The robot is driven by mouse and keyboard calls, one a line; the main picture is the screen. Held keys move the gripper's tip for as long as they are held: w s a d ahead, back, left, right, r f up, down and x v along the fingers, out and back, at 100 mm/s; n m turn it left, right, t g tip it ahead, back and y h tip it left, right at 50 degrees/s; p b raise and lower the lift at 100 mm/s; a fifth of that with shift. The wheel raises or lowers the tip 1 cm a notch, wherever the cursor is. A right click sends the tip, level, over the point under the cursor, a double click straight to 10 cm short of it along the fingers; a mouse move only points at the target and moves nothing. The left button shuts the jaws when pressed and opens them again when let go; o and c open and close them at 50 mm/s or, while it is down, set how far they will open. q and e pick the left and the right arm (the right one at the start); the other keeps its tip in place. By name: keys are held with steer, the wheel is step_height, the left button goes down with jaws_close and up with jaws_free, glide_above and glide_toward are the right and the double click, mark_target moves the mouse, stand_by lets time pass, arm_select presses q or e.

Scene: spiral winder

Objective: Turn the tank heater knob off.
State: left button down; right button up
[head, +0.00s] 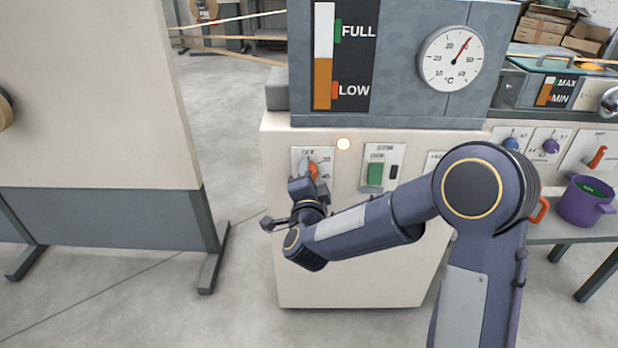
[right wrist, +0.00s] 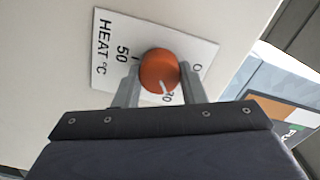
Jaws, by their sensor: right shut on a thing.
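The orange heater knob (head: 313,171) sits on a white dial plate (head: 328,155) on the front of the cream cabinet, below the tank. My right gripper (head: 306,172) is at the knob and partly covers it. In the right wrist view the gripper (right wrist: 158,85) has a finger on each side of the orange knob (right wrist: 159,71) and is shut on it. The knob's white pointer line slants down toward the lower right, near a partly hidden number on the plate (right wrist: 112,50), which also reads "HEAT °C" and "50". My left gripper is out of view.
A small round lamp (head: 344,144) glows above the plate. A green switch (head: 375,174) is to the right. The tank carries a level gauge (head: 323,60) and a thermometer (head: 453,58). A purple pot (head: 585,203) stands far right; a large panel (head: 95,95) stands at left.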

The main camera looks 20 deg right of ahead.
steer(key=n+p, duration=0.2)
steer(key=n, duration=0.8)
steer(key=shift+a+p, duration=0.1)
steer(key=shift+p, duration=0.3)
steer(key=shift+n, duration=0.4)
steer(key=o, duration=1)
steer(key=shift+s, duration=0.1)
steer(key=p+v, duration=0.1)
steer(key=v, duration=0.6)
steer(key=shift+s, duration=0.3)
